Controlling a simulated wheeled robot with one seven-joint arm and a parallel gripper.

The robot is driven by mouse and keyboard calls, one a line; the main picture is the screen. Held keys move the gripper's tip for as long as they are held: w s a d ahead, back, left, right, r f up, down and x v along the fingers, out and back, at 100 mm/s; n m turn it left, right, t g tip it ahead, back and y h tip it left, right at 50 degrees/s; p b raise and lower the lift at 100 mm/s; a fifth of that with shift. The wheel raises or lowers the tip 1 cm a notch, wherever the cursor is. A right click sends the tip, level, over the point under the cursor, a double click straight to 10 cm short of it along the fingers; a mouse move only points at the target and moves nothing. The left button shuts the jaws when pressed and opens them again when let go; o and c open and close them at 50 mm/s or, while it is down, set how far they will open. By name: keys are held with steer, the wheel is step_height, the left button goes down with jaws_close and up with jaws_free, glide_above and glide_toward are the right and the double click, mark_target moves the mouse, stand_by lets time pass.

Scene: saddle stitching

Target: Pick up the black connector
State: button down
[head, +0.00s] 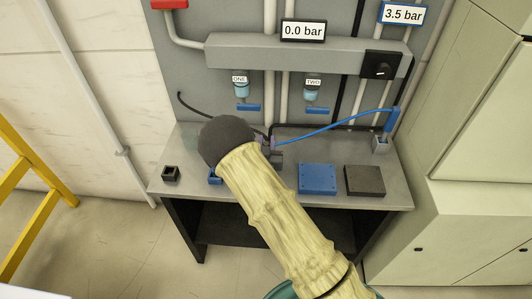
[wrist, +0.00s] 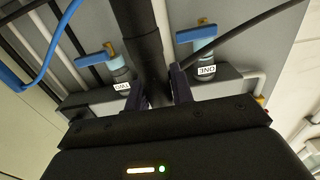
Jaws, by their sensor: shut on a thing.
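The black connector (wrist: 148,48) shows in the wrist view as a thick dark cylinder. It runs up from between the purple fingers of my gripper (wrist: 158,88). My gripper is shut on it, above the bench. A thin black cable (wrist: 236,30) comes in from the upper right towards the fingers. In the head view my arm hides most of my gripper (head: 267,143), and only a little purple shows beside the dark wrist. I cannot make out the connector there.
The grey bench (head: 345,150) carries a small dark socket (head: 171,173), a blue block (head: 317,178) and a dark block (head: 365,181). A blue cable (head: 335,132) runs to a blue connector (head: 391,119) at right. Valves (head: 240,90) (head: 314,92) hang on the back panel.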

steer(key=shift+r+b, duration=0.35)
steer(key=shift+r, duration=1.35)
